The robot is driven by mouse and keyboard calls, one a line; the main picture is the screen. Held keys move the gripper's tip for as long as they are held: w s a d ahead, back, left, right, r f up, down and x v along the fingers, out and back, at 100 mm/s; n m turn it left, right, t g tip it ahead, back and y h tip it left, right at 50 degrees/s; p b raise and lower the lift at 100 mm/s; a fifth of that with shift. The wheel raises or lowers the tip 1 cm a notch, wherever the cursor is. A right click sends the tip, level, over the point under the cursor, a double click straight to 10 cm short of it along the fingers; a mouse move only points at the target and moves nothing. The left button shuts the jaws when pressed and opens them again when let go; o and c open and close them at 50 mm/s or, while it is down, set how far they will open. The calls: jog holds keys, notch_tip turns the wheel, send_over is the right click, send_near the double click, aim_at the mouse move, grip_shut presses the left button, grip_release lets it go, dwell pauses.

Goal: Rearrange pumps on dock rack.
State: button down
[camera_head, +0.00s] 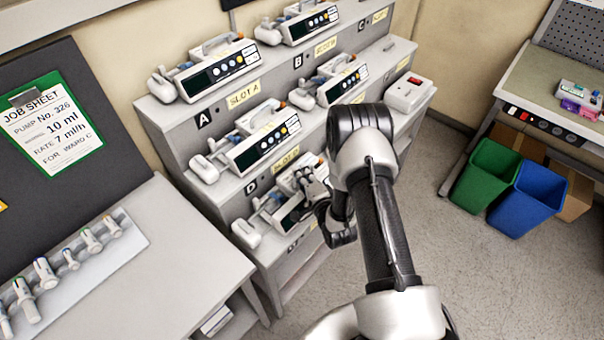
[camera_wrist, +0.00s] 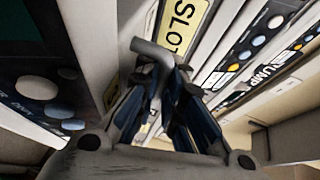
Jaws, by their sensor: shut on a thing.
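In the head view the grey stepped dock rack (camera_head: 185,140) carries several pale pumps with dark screens. One pump (camera_head: 215,72) is above the SLOT A label (camera_head: 243,95) and another (camera_head: 309,22) is above the slot B label. On the middle tier are a left pump (camera_head: 260,143) and a right pump (camera_head: 341,83). A lower pump (camera_head: 290,212) sits at the bottom tier, partly hidden by my gripper (camera_head: 325,205). In the wrist view my gripper (camera_wrist: 160,75) is shut on a grey bar-like handle (camera_wrist: 155,48). Whether that pump rests on the tier cannot be told.
A white box with a red button (camera_head: 408,92) stands at the rack's right end. A job sheet (camera_head: 50,123) hangs at left above a bench (camera_head: 165,245). Green (camera_head: 487,175) and blue (camera_head: 530,200) bins stand at right. The floor between is clear.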

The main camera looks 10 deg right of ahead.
jog(key=shift+f+b, duration=1.3)
jog(key=shift+b, duration=0.3)
dwell(1.3)
jog(key=c, duration=1.7)
grip_release()
jog(key=shift+o, duration=0.3)
jog(key=shift+f, duration=0.1)
jog(key=shift+s+f, duration=0.15)
jog(key=v, duration=1.2)
jog(key=shift+w+r, duration=0.2)
jog(key=shift+r, duration=0.05)
